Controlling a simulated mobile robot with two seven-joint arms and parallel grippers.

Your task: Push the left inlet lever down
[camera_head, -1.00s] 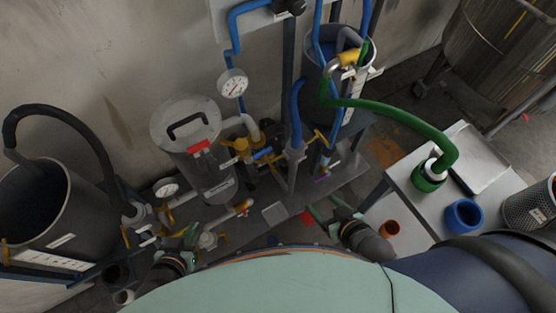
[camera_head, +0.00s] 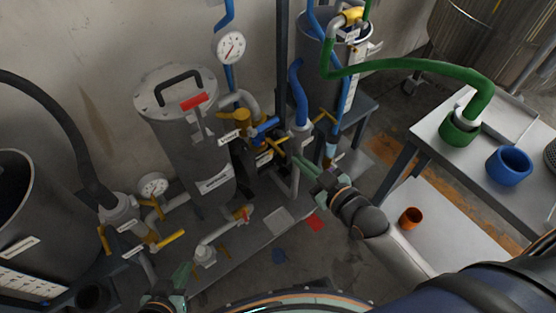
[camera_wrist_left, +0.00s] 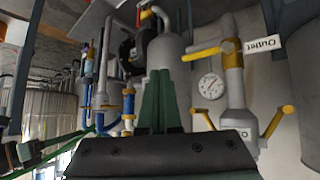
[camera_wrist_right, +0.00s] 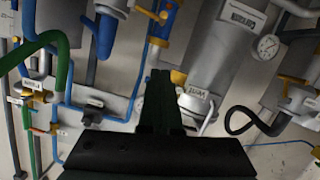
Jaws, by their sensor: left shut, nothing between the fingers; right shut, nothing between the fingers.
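Several yellow-handled valves stand around the grey filter vessel (camera_head: 190,140); I cannot tell which handle is the left inlet lever, as most labels are too small to read. A blue-and-yellow valve group with white tags (camera_head: 262,158) sits right of the vessel. A yellow lever (camera_head: 326,117) stands beside the blue hose elbow. My right gripper (camera_head: 303,166) is shut and empty, just right of and below this valve group; contact is unclear. My left gripper (camera_head: 182,276) is shut and empty, low at the left. The left wrist view shows an upside-down "Outlet" tag (camera_wrist_left: 262,43) beside a yellow lever (camera_wrist_left: 200,52).
A round gauge (camera_head: 230,47) is above the valves. A large grey tank (camera_head: 30,220) stands at the left. A green hose (camera_head: 410,66) runs to the table (camera_head: 430,130) at the right, which holds a blue pot (camera_head: 509,166). An orange cup (camera_head: 411,217) stands on the lower shelf.

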